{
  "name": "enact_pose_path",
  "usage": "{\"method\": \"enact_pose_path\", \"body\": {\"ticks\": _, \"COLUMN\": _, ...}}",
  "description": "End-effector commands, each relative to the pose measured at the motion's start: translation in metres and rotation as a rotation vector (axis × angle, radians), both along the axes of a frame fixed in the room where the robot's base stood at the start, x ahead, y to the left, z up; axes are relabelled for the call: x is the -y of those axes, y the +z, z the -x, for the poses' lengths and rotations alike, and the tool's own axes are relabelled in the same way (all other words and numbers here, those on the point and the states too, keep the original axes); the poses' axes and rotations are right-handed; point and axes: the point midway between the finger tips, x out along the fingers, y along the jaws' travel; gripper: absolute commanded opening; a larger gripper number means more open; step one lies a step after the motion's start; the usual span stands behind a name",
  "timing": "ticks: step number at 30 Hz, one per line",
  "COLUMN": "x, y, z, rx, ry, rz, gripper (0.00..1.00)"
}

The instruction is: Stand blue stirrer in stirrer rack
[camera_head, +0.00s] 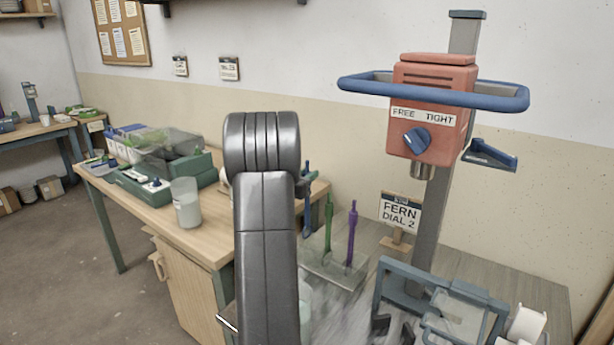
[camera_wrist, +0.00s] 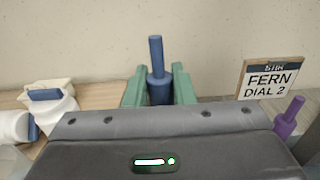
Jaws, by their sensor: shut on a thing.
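The blue stirrer (camera_wrist: 157,88) stands upright between the two green fingers of my gripper (camera_wrist: 158,84), which is shut on its handle. In the head view the blue stirrer (camera_head: 307,200) shows just right of my arm, left of the green stirrer. The stirrer rack (camera_head: 335,269) is a pale, see-through stand holding a green stirrer (camera_head: 328,222) and a purple stirrer (camera_head: 351,240) upright. The purple stirrer also shows in the wrist view (camera_wrist: 289,118).
A red mixer head (camera_head: 432,110) with a blue ring guard hangs on a grey post right of the rack. A sign (camera_head: 400,212) reading FERN DIAL 2 stands behind. A clear jar (camera_head: 186,203) is on the left table. A blue-grey frame (camera_head: 440,290) stands front right.

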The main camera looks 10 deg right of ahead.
Motion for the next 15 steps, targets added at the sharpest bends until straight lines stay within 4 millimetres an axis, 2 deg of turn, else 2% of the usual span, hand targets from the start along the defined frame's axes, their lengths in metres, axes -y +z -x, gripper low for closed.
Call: {"method": "enact_pose_path", "body": {"ticks": 15, "x": 0.000, "y": -0.017, "z": 0.000, "rx": 0.001, "ry": 0.000, "rz": 0.001, "gripper": 0.00}}
